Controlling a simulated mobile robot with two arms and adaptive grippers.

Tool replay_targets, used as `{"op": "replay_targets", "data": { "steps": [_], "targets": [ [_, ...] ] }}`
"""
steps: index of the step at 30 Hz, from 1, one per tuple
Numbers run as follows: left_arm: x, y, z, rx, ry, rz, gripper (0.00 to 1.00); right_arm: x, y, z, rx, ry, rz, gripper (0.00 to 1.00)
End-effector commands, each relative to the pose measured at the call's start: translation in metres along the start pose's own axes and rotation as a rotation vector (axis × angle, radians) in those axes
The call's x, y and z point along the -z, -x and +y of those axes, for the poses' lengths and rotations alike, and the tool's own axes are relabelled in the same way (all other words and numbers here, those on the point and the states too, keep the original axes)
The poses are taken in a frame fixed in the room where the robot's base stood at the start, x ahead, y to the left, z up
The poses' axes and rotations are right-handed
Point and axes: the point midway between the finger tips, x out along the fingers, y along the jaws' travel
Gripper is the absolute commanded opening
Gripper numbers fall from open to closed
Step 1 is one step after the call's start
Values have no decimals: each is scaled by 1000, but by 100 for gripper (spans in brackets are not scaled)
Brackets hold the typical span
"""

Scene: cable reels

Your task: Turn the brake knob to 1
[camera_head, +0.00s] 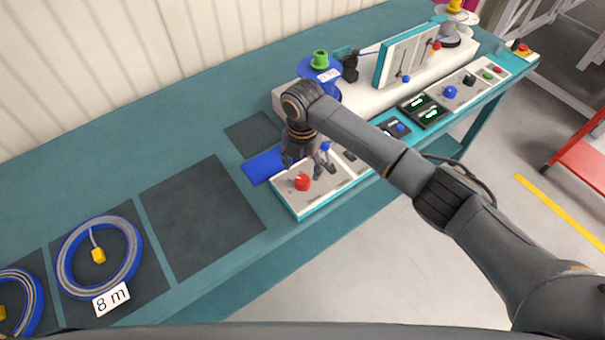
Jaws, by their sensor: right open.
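A white control panel (338,193) with teal sides sits at the front edge of the bench. A red knob (302,182) stands on its left part, and a small blue-topped lever (325,146) rises behind. I cannot read any labels, so which knob is the brake knob and its setting cannot be told. My right gripper (310,168) points down over this panel, just behind and right of the red knob. It is open, and its fingers are partly hard to make out against the panel. I cannot tell whether it touches anything. My left gripper is not in view.
A blue knob (450,91) and green displays (426,109) lie along the bench to the right. A blue reel with a green top (320,66) stands behind my arm. A dark mat (200,215) is empty.

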Motion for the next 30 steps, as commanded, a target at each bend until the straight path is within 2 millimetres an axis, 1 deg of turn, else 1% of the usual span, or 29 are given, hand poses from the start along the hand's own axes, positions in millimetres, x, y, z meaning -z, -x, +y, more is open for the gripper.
{"op": "replay_targets", "data": {
  "steps": [1,6,9,12,16,30],
  "targets": [
    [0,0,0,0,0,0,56,-2,13,0,-3,0,-4,61],
    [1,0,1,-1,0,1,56,-1,46,0,-2,0,-3,61],
    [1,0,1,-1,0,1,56,-1,59,0,-2,1,-2,61],
    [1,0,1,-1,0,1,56,-1,67,0,0,0,-1,61],
    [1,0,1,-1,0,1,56,0,70,0,0,0,0,61],
    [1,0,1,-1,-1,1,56,0,69,0,-1,-2,1,61]
  ]
}}
